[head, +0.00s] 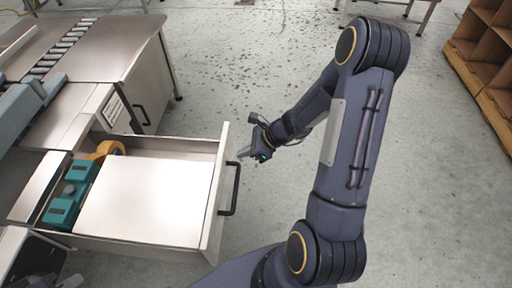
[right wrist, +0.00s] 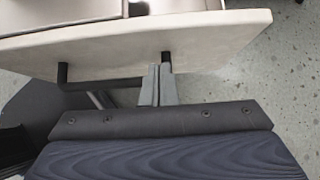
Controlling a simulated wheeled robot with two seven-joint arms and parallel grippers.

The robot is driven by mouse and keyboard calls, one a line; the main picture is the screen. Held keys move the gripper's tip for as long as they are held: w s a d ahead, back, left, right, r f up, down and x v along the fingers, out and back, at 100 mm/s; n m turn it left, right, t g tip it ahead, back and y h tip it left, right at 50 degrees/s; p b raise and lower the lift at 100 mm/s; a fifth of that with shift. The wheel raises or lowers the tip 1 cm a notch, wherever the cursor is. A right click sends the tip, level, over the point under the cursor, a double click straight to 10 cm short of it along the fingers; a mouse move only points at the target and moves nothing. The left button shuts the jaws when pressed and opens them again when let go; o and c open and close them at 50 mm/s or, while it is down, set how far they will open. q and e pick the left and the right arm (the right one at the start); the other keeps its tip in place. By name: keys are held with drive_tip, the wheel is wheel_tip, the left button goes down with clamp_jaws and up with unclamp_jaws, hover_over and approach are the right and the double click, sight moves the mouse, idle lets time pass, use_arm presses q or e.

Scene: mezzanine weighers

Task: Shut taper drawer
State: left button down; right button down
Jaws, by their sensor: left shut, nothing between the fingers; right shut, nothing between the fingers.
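The taper drawer (head: 213,199) is pulled well out of the bench. It holds teal boxes (head: 63,211), an orange ring-shaped item (head: 107,149) and a large pale flat panel. Its dark bar handle (head: 230,190) is on the outer front face; the drawer front (right wrist: 215,37) and handle (right wrist: 118,84) also show in the right wrist view. My right gripper (head: 243,154) is shut and empty, just outside the front near the handle's far end. Its fingertips (right wrist: 161,72) overlap one handle post in the wrist view; contact is unclear. My left gripper (head: 42,264) shows dark at lower left, partly cut off, shut.
A steel bench with a roller strip (head: 62,48) and a closed cabinet door (head: 150,90) stands beyond the drawer. Brown shelving (head: 480,50) is at the far right. The speckled floor in front of the drawer is clear apart from my right arm above it.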

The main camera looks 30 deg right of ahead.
sight(224, 155)
drive_tip(key=shift+w+a+r, duration=0.1)
drive_tip(key=shift+w+a, duration=0.45)
drive_tip(key=shift+a, duration=0.2)
drive_tip(key=shift+w+a+r, duration=0.1)
drive_tip(key=shift+w+a, duration=0.45)
drive_tip(key=shift+a, duration=0.15)
drive_tip(key=shift+w, duration=0.1)
